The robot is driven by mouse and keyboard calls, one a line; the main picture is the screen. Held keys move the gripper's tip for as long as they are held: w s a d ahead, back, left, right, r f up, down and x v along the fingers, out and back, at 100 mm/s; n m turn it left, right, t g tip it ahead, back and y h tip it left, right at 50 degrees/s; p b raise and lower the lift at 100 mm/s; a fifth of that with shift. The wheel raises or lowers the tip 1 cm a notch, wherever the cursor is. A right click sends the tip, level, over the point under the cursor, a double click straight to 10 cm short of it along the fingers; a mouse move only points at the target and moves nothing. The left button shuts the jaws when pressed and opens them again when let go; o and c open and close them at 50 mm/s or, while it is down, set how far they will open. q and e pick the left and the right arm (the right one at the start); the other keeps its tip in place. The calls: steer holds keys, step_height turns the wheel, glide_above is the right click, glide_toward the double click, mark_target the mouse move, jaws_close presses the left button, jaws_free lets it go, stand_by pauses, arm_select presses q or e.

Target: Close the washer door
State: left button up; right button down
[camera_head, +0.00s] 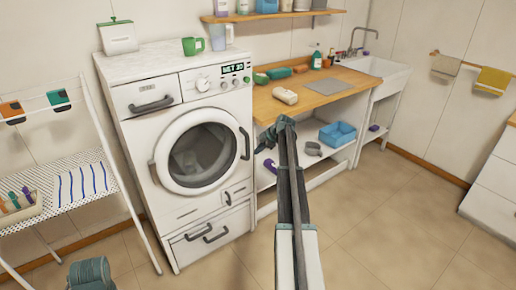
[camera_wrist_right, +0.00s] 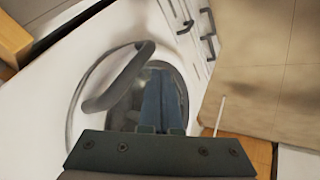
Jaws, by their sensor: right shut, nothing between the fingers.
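The white washer (camera_head: 188,105) stands left of centre in the head view. Its round door (camera_head: 217,180) with dark glass lies close against the front. I cannot tell whether a small gap is left. A dark curved handle (camera_head: 244,143) is at the door's right side; it shows large in the wrist view (camera_wrist_right: 118,80), in front of the round rim. My right gripper (camera_head: 280,126) is shut and empty, right of the handle in the head view. In the wrist view the gripper (camera_wrist_right: 164,95) shows before the door glass, apart from the handle. My left gripper is not in view.
A wooden counter (camera_head: 345,78) with a sink (camera_head: 375,68) adjoins the washer on the right, with a blue bin (camera_head: 338,133) on the shelf below. A drying rack (camera_head: 110,150) stands close at left. The floor (camera_head: 375,225) in front is clear.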

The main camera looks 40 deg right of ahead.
steer(key=d+p+v, duration=0.1)
steer(key=p+v, duration=0.5)
steer(key=v, duration=0.2)
steer(key=shift+s, duration=0.1)
steer(key=s+a+f+m+g+y, duration=0.1)
steer(key=a+g, duration=0.1)
steer(key=a, duration=1.7)
steer(key=s+a+f+m+g, duration=0.1)
steer(key=a+f+g, duration=0.1)
steer(key=a, duration=1.8)
steer(key=s+a+m+g+h, duration=0.3)
steer(key=s+a+m, duration=0.2)
steer(key=s+a, duration=1.8)
steer(key=shift+s+a+h+p, duration=0.3)
steer(key=shift+s+a+p, duration=0.1)
steer(key=shift+a, duration=0.5)
